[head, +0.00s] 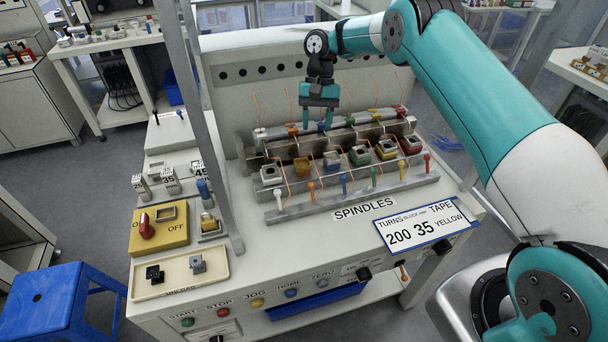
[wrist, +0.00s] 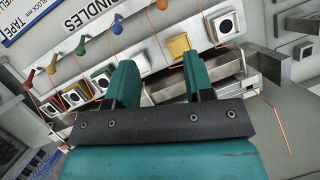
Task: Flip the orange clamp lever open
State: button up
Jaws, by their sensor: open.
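In the head view a small orange piece (head: 293,130), which looks like the orange clamp lever, sits on the back bar of the spindle machine. Its exact pose is too small to tell. My gripper (head: 318,125) points down over that back bar, close to the right of the orange piece, near the blue one. In the wrist view my gripper (wrist: 160,62) has its two fingers wide apart with nothing held between them. The clamp lever on the back bar cannot be made out there; the gripper body covers much of that area.
An orange-headed peg (head: 311,187) stands in the front row among several coloured pegs; it also shows in the wrist view (wrist: 162,4). Coloured blocks such as the green one (head: 360,155) sit between the rows. Thin copper wires rise around the spindles. A sign (head: 426,229) lies at front.

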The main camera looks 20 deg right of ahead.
jog(key=b, duration=0.7)
send_near(311, 182)
jog(key=x, duration=0.5)
jog(key=p+x, duration=0.1)
jog(key=x, duration=0.5)
jog(key=shift+w+d+f, duration=0.1)
jog(key=shift+w+d, duration=0.05)
jog(key=shift+w, duration=0.1)
grip_shut()
